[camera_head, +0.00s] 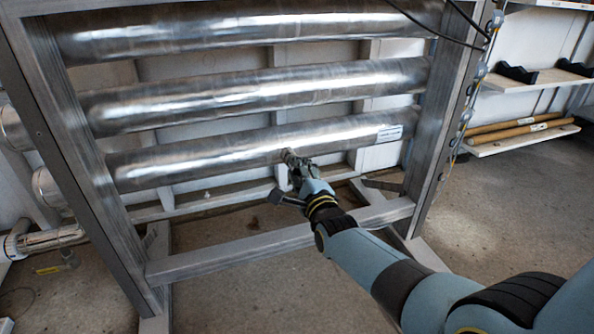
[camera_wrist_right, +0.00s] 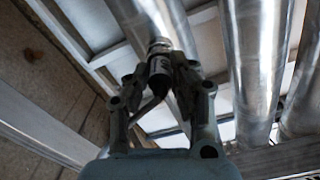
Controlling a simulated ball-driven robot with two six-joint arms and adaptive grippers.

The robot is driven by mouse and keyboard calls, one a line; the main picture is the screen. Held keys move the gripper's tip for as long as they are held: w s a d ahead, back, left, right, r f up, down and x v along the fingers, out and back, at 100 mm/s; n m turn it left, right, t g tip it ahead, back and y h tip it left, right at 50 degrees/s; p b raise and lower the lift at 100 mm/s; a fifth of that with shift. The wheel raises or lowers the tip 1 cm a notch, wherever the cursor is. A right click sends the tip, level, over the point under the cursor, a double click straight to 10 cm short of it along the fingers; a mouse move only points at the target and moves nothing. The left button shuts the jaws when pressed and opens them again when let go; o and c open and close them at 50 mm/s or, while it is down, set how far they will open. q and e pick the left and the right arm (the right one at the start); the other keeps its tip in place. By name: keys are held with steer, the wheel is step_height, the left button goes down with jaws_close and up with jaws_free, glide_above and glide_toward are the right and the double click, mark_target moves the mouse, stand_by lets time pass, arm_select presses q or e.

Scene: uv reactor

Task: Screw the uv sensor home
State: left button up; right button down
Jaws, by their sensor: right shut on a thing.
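The uv sensor (camera_wrist_right: 159,66) is a small dark cylinder with a lighter metal collar at its far end. In the right wrist view it sits between the fingers of my right gripper (camera_wrist_right: 160,88), and a dark cable bends away from its near end. Its collar end meets the lowest steel tube (camera_head: 215,153); I cannot tell how deep it sits. In the head view my right gripper (camera_head: 292,162) reaches up to the underside of that tube, right of its middle, and hides most of the sensor. My left gripper is not in view.
Two more steel tubes (camera_head: 260,93) lie above in a grey metal frame (camera_head: 75,150). A crossbar (camera_head: 240,248) runs below my right wrist. Wall shelves (camera_head: 525,135) with wooden rods stand at the right. The floor in front is clear.

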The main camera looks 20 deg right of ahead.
steer(key=c, duration=1.2)
jaws_free()
steer(key=shift+s+d+f, duration=0.1)
steer(key=shift+s+d, duration=0.1)
steer(key=shift+d, duration=0.1)
steer(key=shift+c, duration=0.2)
steer(key=shift+o, duration=0.9)
steer(key=shift+a, duration=0.1)
